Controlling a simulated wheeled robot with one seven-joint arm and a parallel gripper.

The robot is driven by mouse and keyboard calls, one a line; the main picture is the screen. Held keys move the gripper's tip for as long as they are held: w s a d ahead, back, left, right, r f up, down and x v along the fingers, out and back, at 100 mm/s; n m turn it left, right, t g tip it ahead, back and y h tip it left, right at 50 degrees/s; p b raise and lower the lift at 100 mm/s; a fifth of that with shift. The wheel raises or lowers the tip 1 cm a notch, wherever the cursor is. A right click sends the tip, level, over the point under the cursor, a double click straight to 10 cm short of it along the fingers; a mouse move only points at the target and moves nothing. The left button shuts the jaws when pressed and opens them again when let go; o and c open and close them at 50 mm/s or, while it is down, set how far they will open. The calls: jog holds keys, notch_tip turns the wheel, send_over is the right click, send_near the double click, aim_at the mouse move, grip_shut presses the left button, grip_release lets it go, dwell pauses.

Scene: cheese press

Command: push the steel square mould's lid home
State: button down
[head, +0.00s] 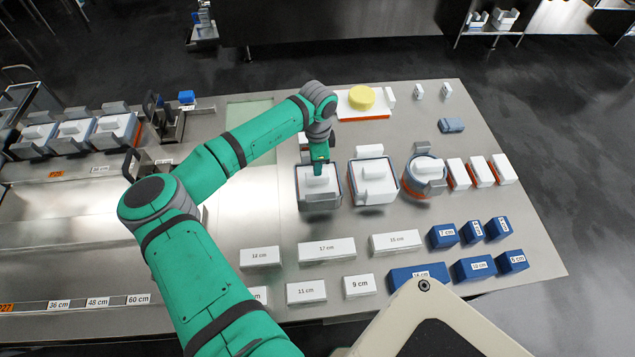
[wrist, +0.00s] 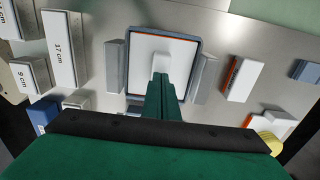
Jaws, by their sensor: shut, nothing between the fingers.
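The steel square mould (head: 320,204) is the leftmost of three moulds on the table. Its white lid (head: 305,187) lies within the rim, with a raised white block in the middle. How deep the lid sits is hard to tell. My gripper (head: 319,170) is shut and empty, pointing down at the block. In the wrist view the shut fingers (wrist: 161,88) reach over the block, and the mould's rim (wrist: 198,58) frames the white lid. I cannot tell whether the fingertips touch the block; they hide part of it.
A second square mould (head: 390,195) and a round mould (head: 411,183) stand to the right, with white blocks beyond. Labelled white blocks (head: 326,250) and blue blocks (head: 418,275) lie in front. A yellow cheese (head: 361,98) sits on a white board behind.

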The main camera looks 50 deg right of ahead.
jog(key=shift+s+f, duration=0.1)
jog(key=shift+f, duration=0.95)
dwell(5.4)
jog(key=shift+r, duration=0.3)
dwell(0.8)
jog(key=shift+f, duration=0.15)
